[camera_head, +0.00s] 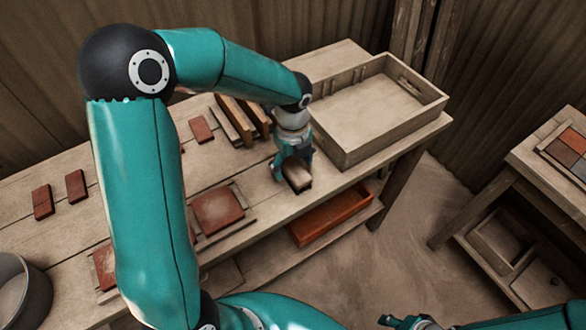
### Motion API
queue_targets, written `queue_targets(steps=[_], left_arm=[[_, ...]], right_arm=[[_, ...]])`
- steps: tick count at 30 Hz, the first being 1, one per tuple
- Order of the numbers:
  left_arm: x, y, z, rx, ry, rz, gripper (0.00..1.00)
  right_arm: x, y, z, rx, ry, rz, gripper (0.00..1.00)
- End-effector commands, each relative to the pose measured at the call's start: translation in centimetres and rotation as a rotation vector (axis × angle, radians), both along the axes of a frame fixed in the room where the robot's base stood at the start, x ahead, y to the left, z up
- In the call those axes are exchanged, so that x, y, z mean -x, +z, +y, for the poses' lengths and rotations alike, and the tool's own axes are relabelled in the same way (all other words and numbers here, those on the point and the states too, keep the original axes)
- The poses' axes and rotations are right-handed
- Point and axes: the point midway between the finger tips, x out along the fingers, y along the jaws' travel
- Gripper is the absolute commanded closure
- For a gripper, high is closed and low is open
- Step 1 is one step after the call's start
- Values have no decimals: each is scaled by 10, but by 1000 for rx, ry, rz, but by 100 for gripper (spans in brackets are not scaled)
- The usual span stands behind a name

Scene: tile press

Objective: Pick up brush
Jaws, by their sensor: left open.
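The brush (298,179), a small block with a pale brownish top and darker lower part, lies near the front edge of the wooden workbench. My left gripper (292,170) points down right at the brush, with its fingers open around or just above its near end. I cannot tell whether the fingers touch it. The gripper hides part of the brush. My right gripper (405,321) is low at the bottom edge, away from the bench, and only partly shows.
An empty wooden tray (412,124) stands right behind the brush. Wooden slats (236,120) lie to the left. Red tiles (75,186) and a framed tile (217,210) lie on the bench (268,217). A bowl (20,295) stands at far left. A red bin (332,214) sits below.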

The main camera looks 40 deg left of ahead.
Motion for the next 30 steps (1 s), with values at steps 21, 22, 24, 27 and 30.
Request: queue_targets(steps=[21,22,24,27,30], left_arm=[[0,-14,0,1,0,-1,80],[0,-14,0,1,-1,-1,85],[0,-14,0,0,-1,-1,91],[0,-14,0,0,-1,-1,91],[0,-13,0,0,-1,-1,91]], right_arm=[[0,0,0,0,0,0,60],[0,0,0,0,0,0,60],[0,0,0,0,0,0,60],[0,0,0,0,0,0,60],[0,0,0,0,0,0,60]])
